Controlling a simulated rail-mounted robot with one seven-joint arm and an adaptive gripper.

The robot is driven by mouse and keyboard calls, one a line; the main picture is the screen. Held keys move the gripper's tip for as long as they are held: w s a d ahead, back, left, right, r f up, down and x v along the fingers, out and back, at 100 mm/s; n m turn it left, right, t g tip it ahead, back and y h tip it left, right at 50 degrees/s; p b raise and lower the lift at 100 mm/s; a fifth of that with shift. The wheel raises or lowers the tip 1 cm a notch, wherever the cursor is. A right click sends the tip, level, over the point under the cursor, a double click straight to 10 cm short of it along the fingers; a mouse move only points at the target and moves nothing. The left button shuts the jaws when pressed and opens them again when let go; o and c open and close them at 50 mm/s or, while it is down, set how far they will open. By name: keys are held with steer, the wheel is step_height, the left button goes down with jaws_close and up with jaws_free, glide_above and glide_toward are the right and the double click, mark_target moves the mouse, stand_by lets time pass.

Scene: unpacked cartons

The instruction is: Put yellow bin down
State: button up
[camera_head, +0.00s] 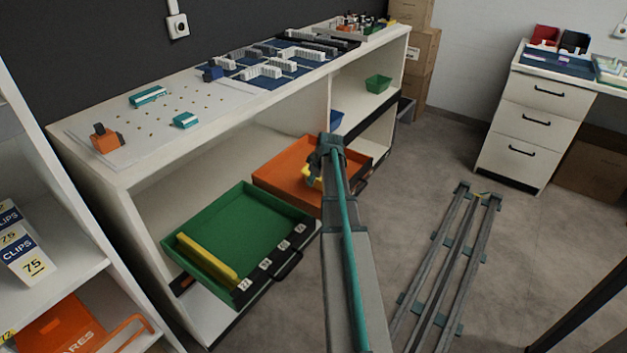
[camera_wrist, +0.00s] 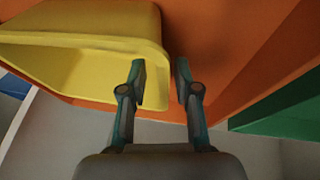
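The yellow bin (camera_wrist: 85,25) fills the upper left of the wrist view, with its hollow side and rounded rim showing. In the head view only a small part of the yellow bin (camera_head: 307,176) shows beside my arm, over the orange drawer (camera_head: 275,182). My gripper (camera_wrist: 162,82) has its two fingers apart. The left finger overlaps the bin's right side, and the right finger is over the orange surface just right of the bin. I see no clear contact. In the head view my gripper (camera_head: 318,172) is mostly hidden by my arm.
A green drawer (camera_head: 245,222) with a yellow strip (camera_head: 206,259) stands pulled out to the left. A small green bin (camera_head: 378,84) and a blue bin (camera_head: 336,119) sit on shelves to the right. Pegs and blocks cover the cabinet top (camera_head: 105,170).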

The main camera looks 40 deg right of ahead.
steer(key=p+v, duration=0.1)
steer(key=v, duration=1)
steer(key=shift+r+p, duration=0.25)
steer(key=shift+p, duration=0.05)
steer(key=shift+s+a, duration=0.1)
steer(key=shift+s, duration=0.1)
